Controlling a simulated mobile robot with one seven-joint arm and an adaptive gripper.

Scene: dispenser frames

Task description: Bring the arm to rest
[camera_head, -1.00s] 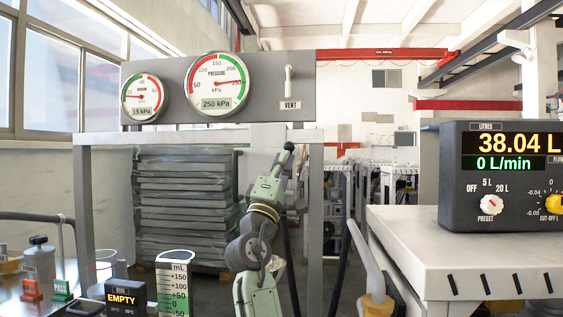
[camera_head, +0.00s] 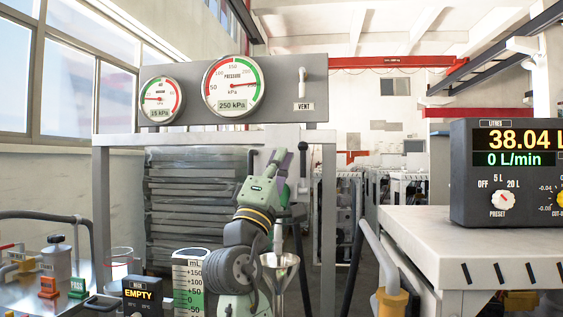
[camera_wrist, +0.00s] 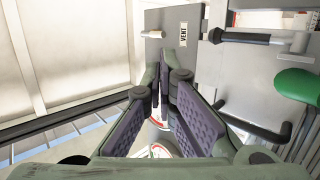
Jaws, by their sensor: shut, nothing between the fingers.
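My arm stands folded upright in the middle of the head view, in front of the gauge panel's frame. My gripper (camera_head: 279,160) is at its top, small and partly hidden by my wrist. In the wrist view my gripper (camera_wrist: 166,88) has its purple-padded fingers converging toward the grey panel, with nothing held between them. The vent lever (camera_head: 302,84) stands up on the panel; in the wrist view a vent label (camera_wrist: 183,34) shows beyond the fingers.
The grey panel (camera_head: 280,108) carries two gauges, the larger reading 250 kPa. A metal funnel (camera_head: 280,263) is close to the right of my arm. A litre meter (camera_head: 510,205) stands on the right bench (camera_head: 440,230). A box reading EMPTY (camera_head: 142,297) is at lower left.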

